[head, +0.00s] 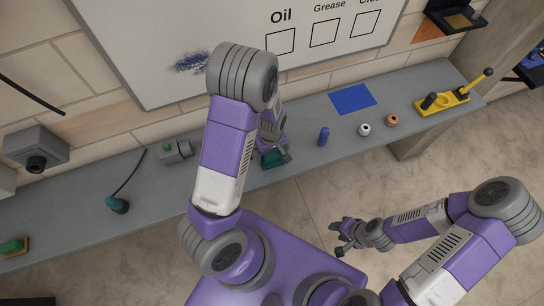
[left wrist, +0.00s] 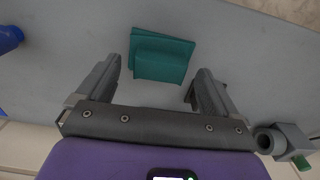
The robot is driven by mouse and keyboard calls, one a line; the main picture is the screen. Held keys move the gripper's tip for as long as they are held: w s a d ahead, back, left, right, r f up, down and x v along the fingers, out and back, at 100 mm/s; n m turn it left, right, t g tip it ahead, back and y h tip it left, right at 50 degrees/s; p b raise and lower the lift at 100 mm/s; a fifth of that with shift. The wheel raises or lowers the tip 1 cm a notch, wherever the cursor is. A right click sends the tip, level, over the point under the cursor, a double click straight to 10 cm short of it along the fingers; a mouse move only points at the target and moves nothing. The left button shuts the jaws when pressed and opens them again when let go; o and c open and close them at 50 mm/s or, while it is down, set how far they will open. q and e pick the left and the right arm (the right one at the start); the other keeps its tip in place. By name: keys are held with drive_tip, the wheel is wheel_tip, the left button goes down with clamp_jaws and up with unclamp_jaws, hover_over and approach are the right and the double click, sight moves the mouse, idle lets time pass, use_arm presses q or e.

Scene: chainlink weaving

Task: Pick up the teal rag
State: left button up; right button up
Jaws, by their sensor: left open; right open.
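The teal rag (left wrist: 162,55) lies folded on the grey bench, in the middle of the left wrist view. In the head view the rag (head: 270,161) is partly hidden by my left gripper (head: 274,152). My left gripper (left wrist: 160,72) is open, with one finger to each side of the rag's near part. The rag's far edge reaches past the fingertips, and I see no finger touching it. My right gripper (head: 341,240) is open and empty over the floor, in front of the bench.
On the bench (head: 300,120), a blue cylinder (head: 323,137), white roll (head: 364,129), orange roll (head: 392,120) and yellow tool (head: 445,102) stand to the right. A grey fixture (head: 176,150) and a corded dark-green item (head: 117,204) are to the left. A whiteboard (head: 190,40) hangs behind.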

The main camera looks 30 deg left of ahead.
sight(271, 155)
use_arm(q)
drive_tip(key=shift+f, duration=1.4)
drive_tip(key=c, duration=1)
wheel_tip(271, 155, up, 10)
drive_tip(key=shift+r+p, duration=0.1)
drive_tip(key=shift+p, duration=0.5)
drive_tip(key=shift+c, duration=0.2)
drive_tip(key=o, duration=0.5)
drive_tip(key=c, duration=0.4)
